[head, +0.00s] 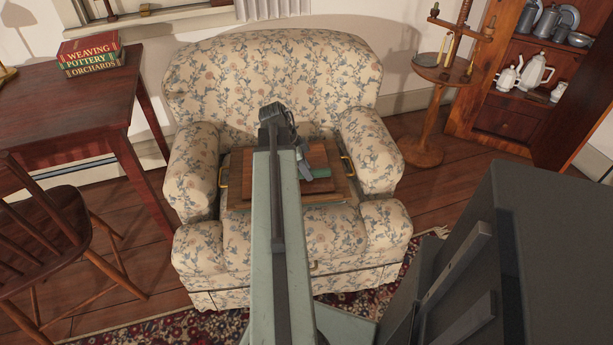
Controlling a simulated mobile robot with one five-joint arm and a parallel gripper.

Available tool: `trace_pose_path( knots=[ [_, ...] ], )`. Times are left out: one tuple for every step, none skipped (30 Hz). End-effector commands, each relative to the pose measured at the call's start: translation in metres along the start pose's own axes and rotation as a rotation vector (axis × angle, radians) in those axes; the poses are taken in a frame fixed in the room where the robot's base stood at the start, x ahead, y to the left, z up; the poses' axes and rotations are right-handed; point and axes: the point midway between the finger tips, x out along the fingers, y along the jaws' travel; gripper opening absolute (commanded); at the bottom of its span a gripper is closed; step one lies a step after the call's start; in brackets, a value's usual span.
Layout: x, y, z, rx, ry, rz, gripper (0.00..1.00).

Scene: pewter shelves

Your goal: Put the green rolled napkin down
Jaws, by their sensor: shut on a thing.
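My gripper (304,165) reaches out over a wooden tray at the end of my arm, which hides part of it. It is shut on the green rolled napkin (319,173), which shows as a small green piece right beside the fingers. The napkin is over the right half of the wooden tray (234,186). I cannot tell whether it touches the tray or hangs just above it. The tray has brass handles at its left and right and rests on the seat of a floral armchair (270,75).
A dark wooden table (60,110) with stacked books (90,53) stands at left, with a wooden chair (45,235) before it. A candle stand (428,120) and a cupboard with pewter and white pots (535,70) are at right. The tray's left half looks clear.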

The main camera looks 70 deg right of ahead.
Motion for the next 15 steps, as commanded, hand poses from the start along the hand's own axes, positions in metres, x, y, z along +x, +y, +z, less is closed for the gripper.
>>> trace_pose_path(
  knots=[
    [-0.0020,0.0000,-0.0010,0.000,0.000,0.000,0.00],
    [-0.0022,0.0000,-0.0011,0.000,0.000,0.000,0.00],
    [-0.0022,0.0000,-0.0011,0.000,0.000,0.000,0.00],
    [-0.0020,0.0000,-0.0011,0.000,0.000,0.000,0.00],
    [-0.0012,0.0000,-0.0008,0.000,0.000,0.000,0.00],
    [0.0005,0.0000,-0.0001,0.000,0.000,0.000,0.00],
    [0.0017,0.0000,0.0004,0.000,0.000,0.000,0.00],
    [0.0027,0.0000,0.0007,0.000,0.000,0.000,0.00],
    [0.0027,0.0000,0.0007,0.001,0.000,0.000,0.28],
    [0.0018,0.0000,0.0003,0.001,0.000,0.000,0.36],
    [0.0016,0.0000,0.0002,0.001,0.000,0.000,0.45],
    [0.0015,0.0000,0.0001,0.001,0.000,0.000,0.47],
    [0.0015,0.0000,0.0001,0.001,0.000,0.000,0.47],
    [0.0016,0.0000,0.0001,0.001,0.000,0.000,0.47],
    [0.0016,0.0001,0.0000,0.001,0.000,0.000,0.47]
  ],
)
